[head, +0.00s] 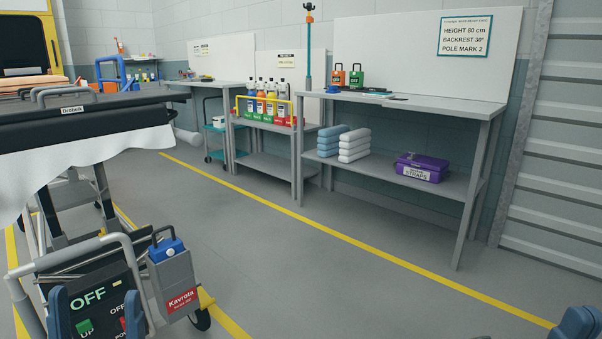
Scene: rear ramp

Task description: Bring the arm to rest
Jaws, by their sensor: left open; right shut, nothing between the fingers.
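My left gripper (96,311) is at the lower left, its two blue fingers apart and empty. It is in front of a dark control panel marked OFF, with a green and a red part, at the foot of the stretcher (75,108). I cannot tell whether the fingers touch the panel. My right gripper (578,324) shows only as a blue part at the lower right corner, over the floor. It is shut with nothing in it. Most of both arms is out of view.
A grey Kavrola box (174,285) with a blue top hangs beside the panel. A grey workbench (420,103) stands against the back wall, with a purple straps case (421,167) on its shelf. A bottle rack (266,108) stands further left. The middle floor is clear.

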